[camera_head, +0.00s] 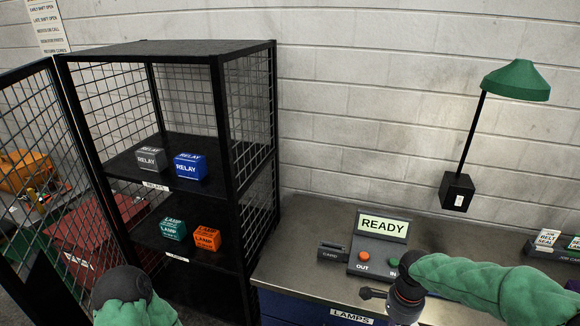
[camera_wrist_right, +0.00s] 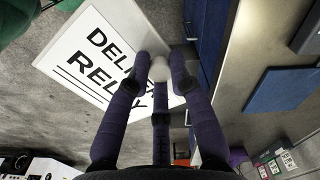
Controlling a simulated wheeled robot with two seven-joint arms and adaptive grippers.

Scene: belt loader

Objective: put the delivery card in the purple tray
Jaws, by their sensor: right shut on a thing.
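In the head view my right arm comes in from the right over the bench front; the card does not show there. A small purple patch (camera_wrist_right: 237,156) shows low right in the wrist view; I cannot tell if it is the purple tray. My left arm shows at lower left, without its gripper fingers.
A mesh cabinet (camera_head: 228,150) with an open door holds grey and blue relay boxes (camera_head: 190,166) above teal and orange lamp boxes (camera_head: 207,238). On the bench (camera_head: 310,215) stand a READY panel (camera_head: 382,226), a card slot (camera_head: 332,252) and a job card rack (camera_head: 553,251). A green lamp hangs behind.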

